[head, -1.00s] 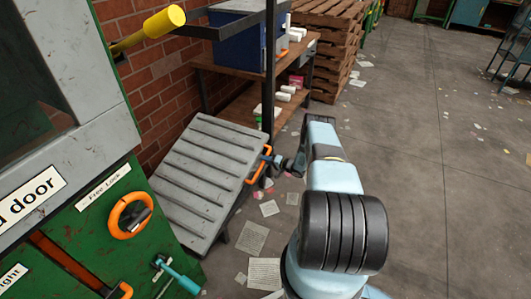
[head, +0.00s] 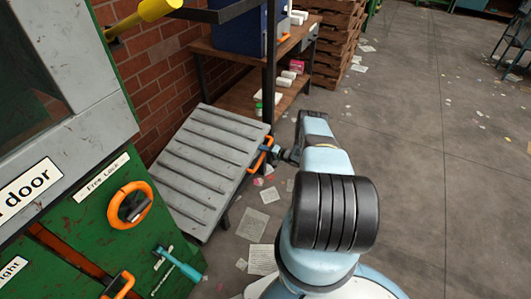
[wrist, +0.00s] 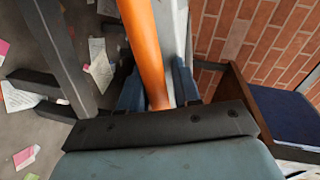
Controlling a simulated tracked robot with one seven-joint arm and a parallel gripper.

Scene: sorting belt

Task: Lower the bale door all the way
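The bale door is a grey ribbed panel (head: 205,160) at centre left in the head view. It is tilted, its near left edge beside the green machine and its right edge carrying an orange handle (head: 261,156). My gripper (head: 275,153) is at that handle. In the wrist view the orange handle (wrist: 143,45) runs between the two blue-grey fingers of my gripper (wrist: 157,90), which look closed on it. The grey door edge shows just right of the handle. The finger contact is partly hidden by the dark gripper body.
The green machine (head: 75,235) stands at left, with an orange ring labelled Free Lock (head: 128,206) and a teal lever (head: 178,262). A workbench (head: 218,72) and stacked pallets (head: 330,40) stand behind the door. Papers (head: 257,223) litter the floor; the right side is open.

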